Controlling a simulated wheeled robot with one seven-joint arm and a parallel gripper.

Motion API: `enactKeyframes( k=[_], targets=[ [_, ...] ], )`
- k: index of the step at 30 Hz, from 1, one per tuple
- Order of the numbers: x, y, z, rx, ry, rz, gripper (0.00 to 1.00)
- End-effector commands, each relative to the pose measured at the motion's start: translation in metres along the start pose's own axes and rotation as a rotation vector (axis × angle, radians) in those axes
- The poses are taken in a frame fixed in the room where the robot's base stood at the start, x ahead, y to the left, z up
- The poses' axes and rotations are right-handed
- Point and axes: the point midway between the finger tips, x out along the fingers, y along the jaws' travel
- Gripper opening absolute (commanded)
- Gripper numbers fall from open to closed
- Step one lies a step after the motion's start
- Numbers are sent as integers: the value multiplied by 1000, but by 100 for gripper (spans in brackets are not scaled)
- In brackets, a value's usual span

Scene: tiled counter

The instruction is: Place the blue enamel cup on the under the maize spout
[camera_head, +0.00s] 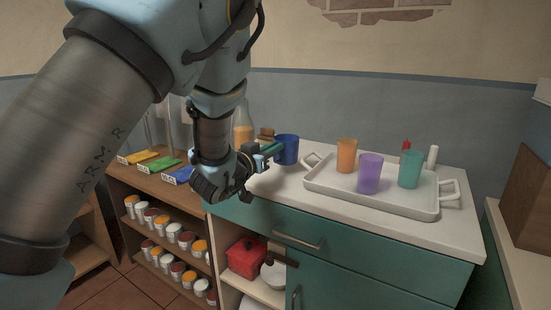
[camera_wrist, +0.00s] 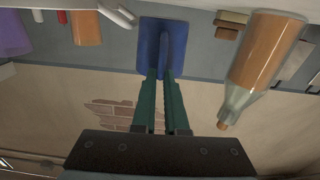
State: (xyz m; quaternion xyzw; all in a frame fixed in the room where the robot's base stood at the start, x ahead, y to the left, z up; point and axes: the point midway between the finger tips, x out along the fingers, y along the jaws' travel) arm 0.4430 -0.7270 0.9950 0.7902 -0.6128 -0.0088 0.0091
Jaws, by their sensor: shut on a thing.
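The blue enamel cup (camera_head: 288,150) is at the back left of the white counter, upright. My gripper (camera_head: 270,151) reaches it from the left and is shut on it. In the upside-down wrist view the green fingers (camera_wrist: 160,78) close on the blue cup (camera_wrist: 152,45) at its near side. I cannot tell whether the cup touches the counter. At the left, a wooden shelf unit carries a yellow tray (camera_head: 140,156), a green tray (camera_head: 160,164) and a blue tray (camera_head: 179,176) with small labels too small to read. The spouts are mostly hidden behind my arm.
A white tray (camera_head: 325,188) holds an orange cup (camera_head: 346,155), a purple cup (camera_head: 369,174) and a teal cup (camera_head: 411,169). A bottle (camera_wrist: 262,60) stands close beside the blue cup, with brown blocks (camera_wrist: 232,22) between. The counter front is clear.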

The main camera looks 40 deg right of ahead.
Motion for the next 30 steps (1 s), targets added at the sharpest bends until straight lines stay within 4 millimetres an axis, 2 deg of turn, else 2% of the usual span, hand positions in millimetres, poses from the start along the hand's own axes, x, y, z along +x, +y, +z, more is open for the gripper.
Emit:
enactKeyframes(
  k=[3, 6, 17, 18, 25, 26, 30],
  targets=[
    [0, 0, 18, 0, -5, 0, 0],
    [0, -1, 26, 0, -2, 0, 0],
    [0, -1, 30, -1, 0, 0, 0],
    [0, -1, 31, -1, -1, 0, 12],
    [0, -1, 30, 0, -1, 0, 38],
    [0, -1, 30, 0, -1, 0, 41],
    [0, -1, 30, 0, -1, 0, 41]
  ],
)
